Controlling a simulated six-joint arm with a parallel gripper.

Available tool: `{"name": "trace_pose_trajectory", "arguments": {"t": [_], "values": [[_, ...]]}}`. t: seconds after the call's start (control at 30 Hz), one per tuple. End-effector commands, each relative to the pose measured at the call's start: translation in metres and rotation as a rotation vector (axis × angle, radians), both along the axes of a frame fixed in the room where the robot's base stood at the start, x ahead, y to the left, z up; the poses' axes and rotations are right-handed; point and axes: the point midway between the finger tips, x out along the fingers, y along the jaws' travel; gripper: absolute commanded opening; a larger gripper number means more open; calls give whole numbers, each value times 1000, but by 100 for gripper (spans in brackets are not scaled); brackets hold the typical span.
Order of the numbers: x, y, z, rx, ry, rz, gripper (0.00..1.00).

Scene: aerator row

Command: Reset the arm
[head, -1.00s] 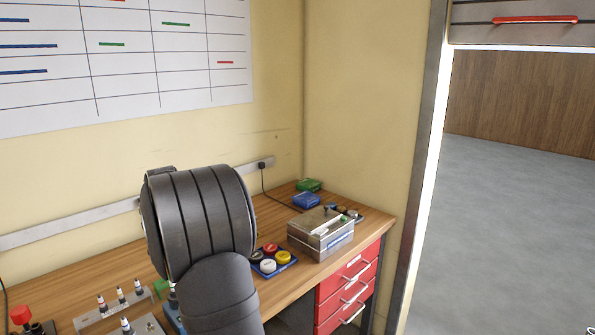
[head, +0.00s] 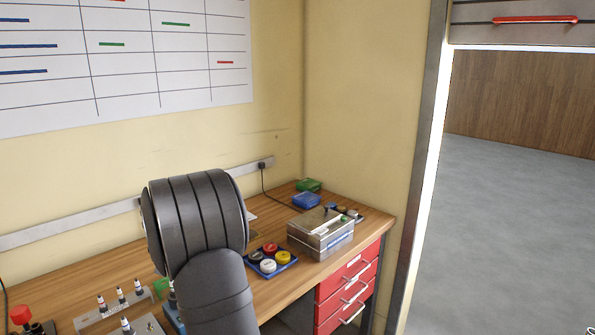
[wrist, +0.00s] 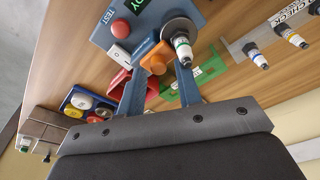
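In the wrist view my gripper (wrist: 160,70) has its two blue-grey fingers apart, with no object clearly held between them. Beyond the fingertips is a blue-grey test box (wrist: 107,35) with a red button and a white switch. An orange block (wrist: 156,56) shows between and beyond the fingertips. A small white-and-dark aerator part (wrist: 182,46) stands on a round metal disc beside the right finger. In the head view my black arm rises over the bench and hides the gripper.
The wooden bench (head: 95,277) holds a rack (head: 118,305) of several parts at left. A blue tray (head: 285,266) of coloured caps and a metal box (head: 320,233) stand at right. A red bin (wrist: 151,90) lies partly behind the fingers. A red drawer unit (head: 346,290) is below.

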Motion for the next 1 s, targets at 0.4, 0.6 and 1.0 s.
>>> {"name": "trace_pose_trajectory", "arguments": {"t": [0.4, 0.6, 1.0], "values": [[5, -4, 11, -7, -4, 44, 91], [11, -24, 66, -52, 19, 281, 100], [-20, -46, 109, -92, 139, 525, 100]]}}
